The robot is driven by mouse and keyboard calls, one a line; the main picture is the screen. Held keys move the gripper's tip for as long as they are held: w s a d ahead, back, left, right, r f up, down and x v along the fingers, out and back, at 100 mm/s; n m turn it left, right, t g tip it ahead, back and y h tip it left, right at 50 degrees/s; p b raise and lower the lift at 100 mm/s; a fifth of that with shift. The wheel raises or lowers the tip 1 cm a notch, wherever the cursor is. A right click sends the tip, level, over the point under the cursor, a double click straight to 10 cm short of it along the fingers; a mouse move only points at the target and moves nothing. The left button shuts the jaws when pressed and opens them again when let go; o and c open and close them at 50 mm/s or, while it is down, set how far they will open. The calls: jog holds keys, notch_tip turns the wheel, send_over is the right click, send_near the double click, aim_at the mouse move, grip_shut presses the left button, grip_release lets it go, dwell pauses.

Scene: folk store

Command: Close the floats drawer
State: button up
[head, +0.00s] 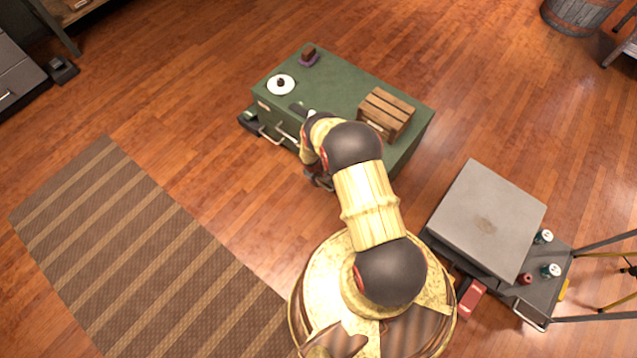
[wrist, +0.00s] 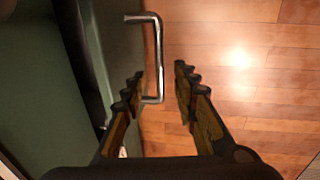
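A low green cabinet (head: 335,75) stands on the wooden floor in the head view. A drawer (head: 248,124) sticks out at the left end of its front, and metal handles (head: 270,137) show there. I cannot read any label naming the floats drawer. In the wrist view a metal handle (wrist: 159,60) stands out from a green drawer front (wrist: 122,45). My gripper (wrist: 160,80) is open, its fingers on either side of the handle's near end in the picture. In the head view my gripper (head: 319,181) is partly hidden by my arm in front of the cabinet.
On the cabinet top are a white round plate (head: 277,88), a small dark item on a purple base (head: 309,57) and a wooden crate (head: 384,114). A striped rug (head: 130,235) lies left. A grey box-topped cart (head: 487,220) stands right. Floor left of the cabinet is clear.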

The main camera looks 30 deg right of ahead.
aim_at(319, 182)
jog(key=f+b, duration=0.1)
jog(key=f, duration=0.3)
jog(key=shift+w+d+b, duration=0.15)
jog(key=shift+d+b, duration=0.2)
jog(key=shift+d, duration=0.05)
grip_shut()
dwell(0.6)
